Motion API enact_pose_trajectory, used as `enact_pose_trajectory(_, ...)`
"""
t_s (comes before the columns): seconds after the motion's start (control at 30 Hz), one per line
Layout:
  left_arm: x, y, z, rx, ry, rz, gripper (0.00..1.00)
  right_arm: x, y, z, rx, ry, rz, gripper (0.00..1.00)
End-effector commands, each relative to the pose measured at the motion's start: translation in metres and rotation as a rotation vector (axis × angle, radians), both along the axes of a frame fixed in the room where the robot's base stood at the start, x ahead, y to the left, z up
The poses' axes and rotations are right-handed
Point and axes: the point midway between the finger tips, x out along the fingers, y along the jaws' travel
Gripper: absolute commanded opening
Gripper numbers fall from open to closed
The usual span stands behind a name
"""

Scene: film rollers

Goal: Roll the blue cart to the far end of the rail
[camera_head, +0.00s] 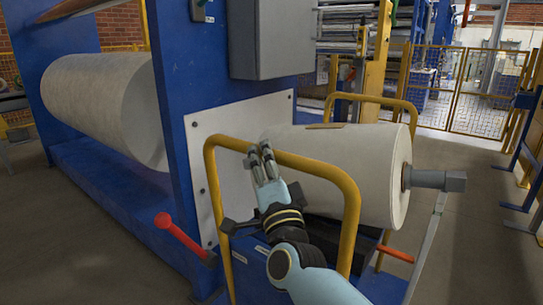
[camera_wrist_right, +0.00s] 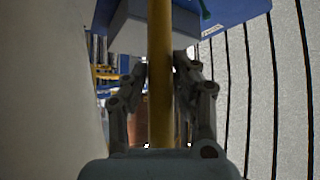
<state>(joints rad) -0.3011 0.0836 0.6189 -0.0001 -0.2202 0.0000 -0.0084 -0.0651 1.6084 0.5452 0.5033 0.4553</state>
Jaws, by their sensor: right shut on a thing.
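The blue cart (camera_head: 250,272) stands at bottom centre in the head view, with yellow tube handles. It carries a large pale roll (camera_head: 350,160) on a grey spindle. My right gripper (camera_head: 262,162) is shut on the near yellow handle (camera_head: 310,166), at its top bar. In the right wrist view the yellow handle (camera_wrist_right: 160,80) runs upright between the fingers of my right gripper (camera_wrist_right: 162,72). My left gripper is not in view. My right arm hides part of the cart, and I cannot make out the rail.
A blue machine frame (camera_head: 172,100) with a white plate (camera_head: 205,165) stands close left of the cart. It holds another big roll (camera_head: 95,100). A red lever (camera_head: 180,236) sticks out at lower left. Yellow fencing (camera_head: 485,90) stands behind; grey floor is open at right.

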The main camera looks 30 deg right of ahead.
Motion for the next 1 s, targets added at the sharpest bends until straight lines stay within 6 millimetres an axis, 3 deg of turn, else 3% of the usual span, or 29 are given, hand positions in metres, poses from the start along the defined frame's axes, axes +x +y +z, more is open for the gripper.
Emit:
enact_pose_trajectory(0.03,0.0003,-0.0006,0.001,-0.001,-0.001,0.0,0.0,0.0007,0.0008,0.0141,-0.003,-0.03,-0.005,0.0)
enact_pose_trajectory(0.63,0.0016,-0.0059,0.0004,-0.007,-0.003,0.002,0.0,-0.0021,0.0071,0.0142,-0.002,-0.031,-0.005,0.0)
enact_pose_trajectory(0.67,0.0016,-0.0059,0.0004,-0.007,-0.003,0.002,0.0,-0.0021,0.0071,0.0142,-0.002,-0.031,-0.005,0.31)
enact_pose_trajectory(0.7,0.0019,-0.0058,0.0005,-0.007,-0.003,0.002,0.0,-0.0022,0.0071,0.0141,-0.001,-0.03,-0.006,0.36)
enact_pose_trajectory(0.8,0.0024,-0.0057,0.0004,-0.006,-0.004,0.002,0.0,-0.0023,0.0074,0.0123,-0.001,-0.026,-0.004,0.49)
enact_pose_trajectory(1.0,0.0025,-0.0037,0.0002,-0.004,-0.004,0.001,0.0,-0.0026,0.0078,0.009,0.0,-0.02,-0.003,0.49)
